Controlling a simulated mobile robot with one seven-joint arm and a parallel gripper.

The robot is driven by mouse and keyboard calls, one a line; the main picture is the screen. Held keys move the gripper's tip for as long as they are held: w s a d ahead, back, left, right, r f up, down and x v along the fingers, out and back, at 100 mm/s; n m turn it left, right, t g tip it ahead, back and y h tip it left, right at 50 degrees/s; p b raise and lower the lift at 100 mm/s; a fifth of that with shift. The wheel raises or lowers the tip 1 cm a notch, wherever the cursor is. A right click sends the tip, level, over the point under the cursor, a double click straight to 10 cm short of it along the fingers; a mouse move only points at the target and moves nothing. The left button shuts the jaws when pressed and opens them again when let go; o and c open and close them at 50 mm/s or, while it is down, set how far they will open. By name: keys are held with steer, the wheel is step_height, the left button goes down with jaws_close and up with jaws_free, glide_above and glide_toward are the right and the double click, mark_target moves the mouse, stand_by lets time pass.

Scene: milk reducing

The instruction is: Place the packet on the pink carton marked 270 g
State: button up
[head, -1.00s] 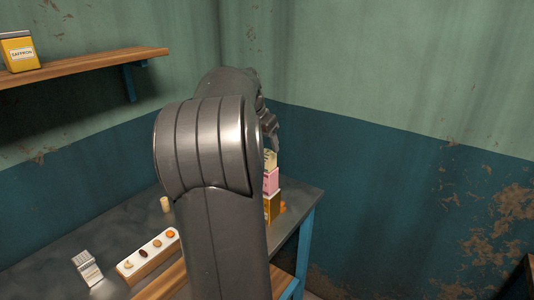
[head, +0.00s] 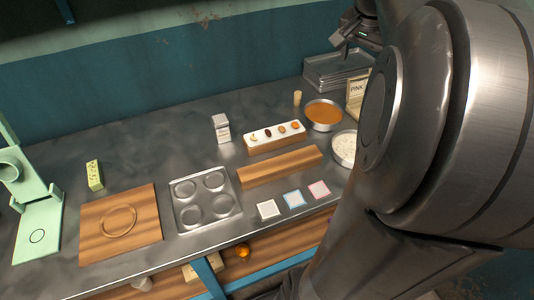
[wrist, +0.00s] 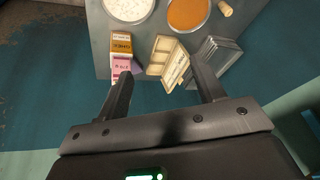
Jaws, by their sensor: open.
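A pink carton (wrist: 122,66) shows in the wrist view, close against an orange and white carton (wrist: 122,42) near the counter's edge. Its 270 g mark is too small to read. My gripper (wrist: 160,84) is open with nothing between its fingers, and the pink carton lies near the left finger. In the head view my gripper (head: 350,48) is at the upper right, above the counter, and my arm hides the cartons. A small yellow-green packet (head: 94,174) stands at the left of the counter; I cannot tell whether it is the task's packet.
A cream panel (wrist: 165,55) and stacked metal trays (wrist: 215,60) lie near the fingers. An orange-filled bowl (head: 324,115) and a white-filled bowl (head: 343,148) stand nearby. A wooden board (head: 120,222) and a moulded metal tray (head: 205,197) lie left of centre.

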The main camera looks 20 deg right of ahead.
steer(key=s+a+f+n+t+y, duration=0.1)
steer(key=s+a+f+n, duration=0.2)
steer(key=a, duration=0.6)
steer(key=s+a+f+n+y, duration=0.1)
steer(key=s+a+f+n, duration=0.2)
steer(key=a, duration=0.7)
steer(key=s+a+f+n+t+y, duration=0.1)
steer(key=s+a+f+n, duration=0.2)
steer(key=s+a+n, duration=0.3)
steer(key=a, duration=0.4)
steer(key=shift+s+f+t, duration=0.2)
steer(key=shift+s+t, duration=0.05)
steer(key=shift+t, duration=0.05)
